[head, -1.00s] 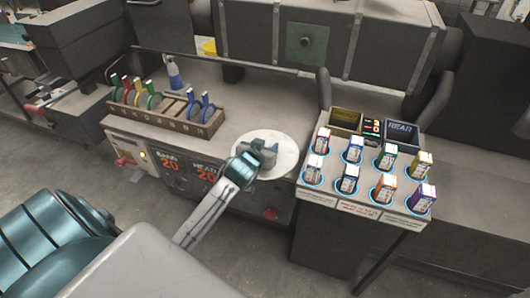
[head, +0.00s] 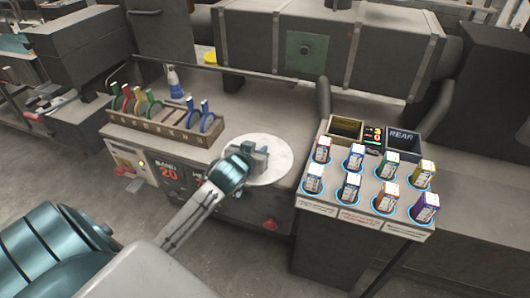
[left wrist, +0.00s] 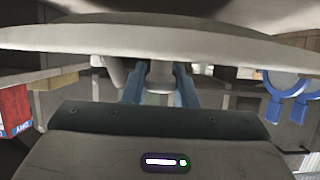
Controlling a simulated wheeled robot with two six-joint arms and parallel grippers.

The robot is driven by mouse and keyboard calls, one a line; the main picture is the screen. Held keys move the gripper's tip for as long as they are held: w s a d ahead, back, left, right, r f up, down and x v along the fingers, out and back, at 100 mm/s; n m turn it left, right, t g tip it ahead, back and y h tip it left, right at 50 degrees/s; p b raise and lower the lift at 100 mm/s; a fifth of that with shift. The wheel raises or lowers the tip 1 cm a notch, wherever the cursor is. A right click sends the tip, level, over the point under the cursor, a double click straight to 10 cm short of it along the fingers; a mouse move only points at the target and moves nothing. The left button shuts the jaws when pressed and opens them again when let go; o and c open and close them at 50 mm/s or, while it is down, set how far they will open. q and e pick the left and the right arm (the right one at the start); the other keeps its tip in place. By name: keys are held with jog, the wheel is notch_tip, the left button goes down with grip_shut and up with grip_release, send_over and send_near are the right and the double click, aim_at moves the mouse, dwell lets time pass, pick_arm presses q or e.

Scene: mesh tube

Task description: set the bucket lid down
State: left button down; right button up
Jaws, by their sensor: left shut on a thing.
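The bucket lid (head: 275,165) is a pale round disc. In the head view it is at the front edge of the grey bench, right of the wooden rack. My left gripper (head: 262,155) is at the lid and shut on it. In the left wrist view the lid (left wrist: 150,42) spans the picture nearly edge-on, and the two blue fingers (left wrist: 160,85) reach up to a grip part under it. Whether the lid touches the bench cannot be told. The bucket is not clearly seen. My right gripper is not in view.
A wooden rack (head: 160,124) with several coloured rings stands left of the lid, with a spray bottle (head: 174,82) behind. To the right, a stand (head: 335,198) holds several small boxes and two open bins, a tan one (head: 345,129) and a dark one (head: 402,145).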

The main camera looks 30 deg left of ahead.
pick_arm(q)
jog(key=s+a+r, duration=0.1)
jog(key=s+a, duration=0.4)
jog(key=s, duration=0.7)
jog(key=shift+r, duration=0.2)
jog(key=shift+f, duration=0.1)
